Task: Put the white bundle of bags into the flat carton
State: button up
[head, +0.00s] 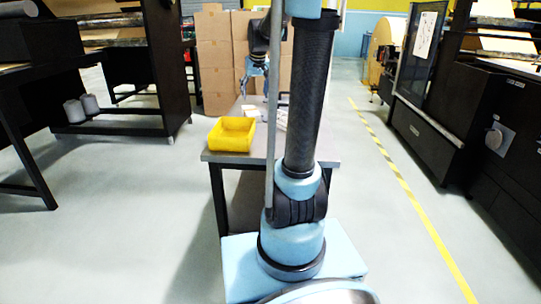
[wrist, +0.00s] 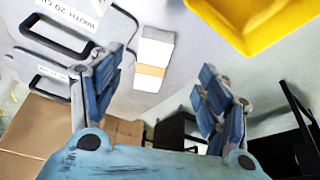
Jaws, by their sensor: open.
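The white bundle of bags (wrist: 155,52) lies on the grey table with a tan band around it. In the wrist view it shows beyond and between my fingers. My gripper (wrist: 162,68) is open and empty, apart from the bundle. In the head view my gripper (head: 256,72) is small, above the far part of the table, and a small pale thing (head: 250,112) below it looks like the bundle. I cannot make out a flat carton on the table; my arm hides part of the tabletop.
A yellow bin (head: 231,134) stands on the table's near left; it also shows in the wrist view (wrist: 250,38). Grey plates with black handles (wrist: 60,35) lie beside the bundle. Stacked cardboard boxes (head: 215,60) stand behind the table (head: 215,156). Dark machines flank the open floor.

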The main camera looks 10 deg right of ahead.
jog(key=s+f, duration=0.5)
jog(key=s, duration=0.7)
jog(key=s+f+g, duration=0.1)
jog(key=s+f, duration=0.5)
jog(key=s, duration=0.6)
jog(key=s+f+g, duration=0.1)
jog(key=s+f, duration=0.5)
jog(key=s, duration=0.6)
jog(key=shift+f+m, duration=0.15)
jog(key=shift+m, duration=0.15)
jog(key=shift+o, duration=0.4)
jog(key=shift+s+d+f, duration=0.1)
jog(key=shift+s+f, duration=0.1)
jog(key=shift+s, duration=0.1)
jog(key=shift+t, duration=0.3)
jog(key=w+r, duration=0.9)
jog(key=shift+w+a, duration=0.25)
jog(key=shift+w, duration=0.15)
jog(key=w+r, duration=0.6)
jog(key=w, duration=0.4)
jog(key=t, duration=0.2)
send_near(251, 110)
jog(key=w+f, duration=0.2)
jog(key=f, duration=0.1)
jog(key=shift+a+f+n, duration=0.1)
jog(key=shift+a+n, duration=0.05)
jog(key=shift+n, duration=0.25)
jog(key=shift+s+x, duration=0.2)
jog(key=shift+x, duration=2.5)
jog(key=shift+f, duration=0.1)
